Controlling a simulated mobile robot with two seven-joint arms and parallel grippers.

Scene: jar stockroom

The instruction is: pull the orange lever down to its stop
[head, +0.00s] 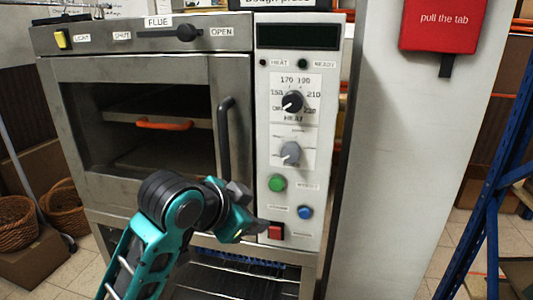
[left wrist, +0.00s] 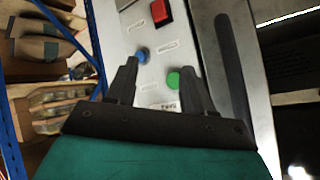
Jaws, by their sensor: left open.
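I cannot make out a plain orange lever in either view. The only clear orange part is a bar-like orange handle (head: 165,124) behind the oven door's window. My left gripper (head: 252,208) is in front of the lower control panel (head: 310,185), near the green button (head: 277,183) and the red switch (head: 275,231). It is open and empty. In the left wrist view the fingers (left wrist: 158,68) are spread, with the blue button (left wrist: 142,55) and green button (left wrist: 173,80) beyond them. My right gripper is not in view.
The oven door has a dark vertical handle (head: 224,145) beside the panel. A flue slider (head: 187,33) sits above the door. A red "pull the tab" box (head: 440,25) hangs on the pale column (head: 390,150). A blue rack (head: 490,150) stands right; baskets (head: 65,210) stand left.

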